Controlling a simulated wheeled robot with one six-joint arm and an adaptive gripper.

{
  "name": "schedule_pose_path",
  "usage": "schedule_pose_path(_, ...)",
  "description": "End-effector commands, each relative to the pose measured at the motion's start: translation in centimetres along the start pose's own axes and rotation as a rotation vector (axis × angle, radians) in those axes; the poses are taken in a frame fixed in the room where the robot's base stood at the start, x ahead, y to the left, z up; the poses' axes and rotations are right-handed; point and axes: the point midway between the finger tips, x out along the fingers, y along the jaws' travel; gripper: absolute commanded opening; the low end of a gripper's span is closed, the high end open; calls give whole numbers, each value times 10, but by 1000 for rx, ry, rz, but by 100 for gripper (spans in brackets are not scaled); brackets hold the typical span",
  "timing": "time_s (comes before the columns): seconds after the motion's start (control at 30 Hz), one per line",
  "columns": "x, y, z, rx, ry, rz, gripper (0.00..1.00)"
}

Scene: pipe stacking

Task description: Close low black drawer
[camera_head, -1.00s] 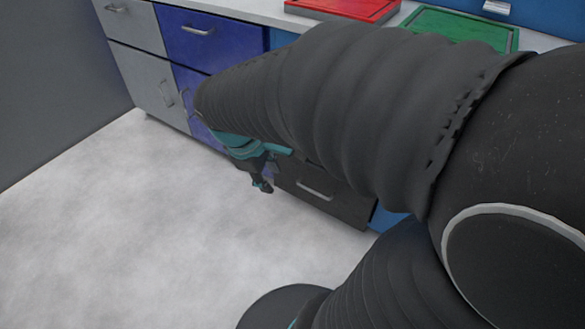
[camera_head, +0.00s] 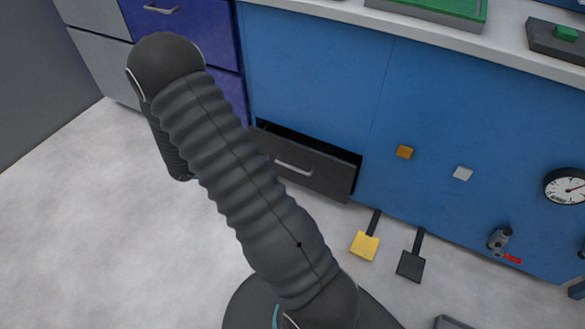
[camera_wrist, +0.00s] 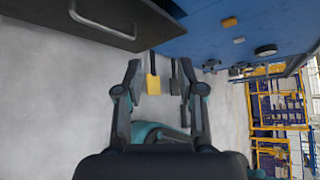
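The low black drawer (camera_head: 325,177) is pulled partly out of the blue cabinet in the head view. Its dark inside shows above the front, and a grey bar handle (camera_head: 293,166) is on the front. In the wrist view the drawer front (camera_wrist: 150,22) with its handle (camera_wrist: 100,28) fills the upper left. My gripper (camera_wrist: 161,66) shows in the wrist view with its two fingers spread apart and nothing between them. It is apart from the drawer, which lies up and to the left of it in that view.
Purple drawers (camera_head: 190,25) are left of the blue cabinet (camera_head: 315,70). A yellow pedal (camera_head: 364,245) and a black pedal (camera_head: 411,265) stick out near the floor, right of the drawer. Grey floor (camera_head: 110,230) is clear at left.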

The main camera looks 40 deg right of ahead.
Motion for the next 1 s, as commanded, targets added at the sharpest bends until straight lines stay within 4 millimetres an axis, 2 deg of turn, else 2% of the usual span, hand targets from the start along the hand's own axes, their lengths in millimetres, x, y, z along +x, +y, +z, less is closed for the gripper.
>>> schedule_pose_path(0.03,10,18,-7,-94,-34,-23,38)
schedule_pose_path(0.2,34,65,-22,-380,-143,-85,38)
schedule_pose_path(0.4,54,103,-40,-608,-228,-136,38)
schedule_pose_path(0.5,59,113,-45,-665,-250,-149,38)
schedule_pose_path(0.67,67,116,-46,-693,-260,-157,38)
schedule_pose_path(0.77,78,115,-42,-692,-258,-157,38)
schedule_pose_path(1.0,120,112,-31,-690,-255,-156,38)
